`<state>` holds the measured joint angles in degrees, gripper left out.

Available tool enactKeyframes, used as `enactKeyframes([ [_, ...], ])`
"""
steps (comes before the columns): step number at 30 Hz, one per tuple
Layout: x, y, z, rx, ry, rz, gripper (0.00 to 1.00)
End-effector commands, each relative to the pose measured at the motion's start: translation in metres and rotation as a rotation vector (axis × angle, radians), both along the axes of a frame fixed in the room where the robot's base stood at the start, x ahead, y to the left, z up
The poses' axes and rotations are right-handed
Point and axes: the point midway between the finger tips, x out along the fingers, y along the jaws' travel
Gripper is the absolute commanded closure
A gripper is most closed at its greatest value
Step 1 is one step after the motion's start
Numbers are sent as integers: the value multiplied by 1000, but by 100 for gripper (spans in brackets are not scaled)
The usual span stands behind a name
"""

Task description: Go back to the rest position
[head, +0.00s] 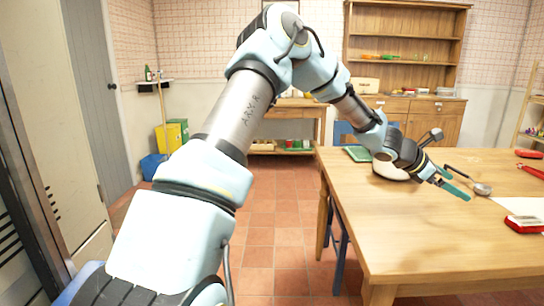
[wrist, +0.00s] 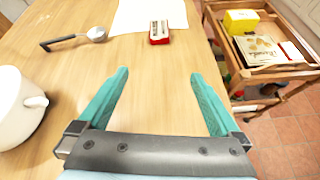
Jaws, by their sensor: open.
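My gripper (head: 455,184) is at the end of my outstretched arm, above the left part of the wooden table (head: 420,235) in the head view. In the wrist view my gripper (wrist: 160,98) shows two teal fingers spread wide apart, with only bare tabletop between them. It is open and holds nothing. A white bowl or pot (wrist: 18,108) stands at the left edge of the wrist view, apart from the fingers. In the head view it (head: 388,173) is partly hidden behind my wrist.
A ladle (wrist: 90,36), white paper (wrist: 150,14) and a red box (wrist: 159,33) lie beyond my fingers. Red-handled tools (head: 530,170) lie at the table's right. A wooden cart (wrist: 262,50) stands beside the table. The tiled floor (head: 270,240) left of the table is clear.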

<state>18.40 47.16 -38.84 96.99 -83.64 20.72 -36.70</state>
Motion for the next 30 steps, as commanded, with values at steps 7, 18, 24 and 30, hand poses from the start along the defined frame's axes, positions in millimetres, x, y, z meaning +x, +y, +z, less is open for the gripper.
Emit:
enactKeyframes([
  [7,4,56,-29,121,-212,-113,0],
  [18,11,234,-89,465,-649,-451,0],
  [24,-5,373,-113,695,-835,-732,0],
  [30,-33,462,-122,819,-900,-938,0],
])
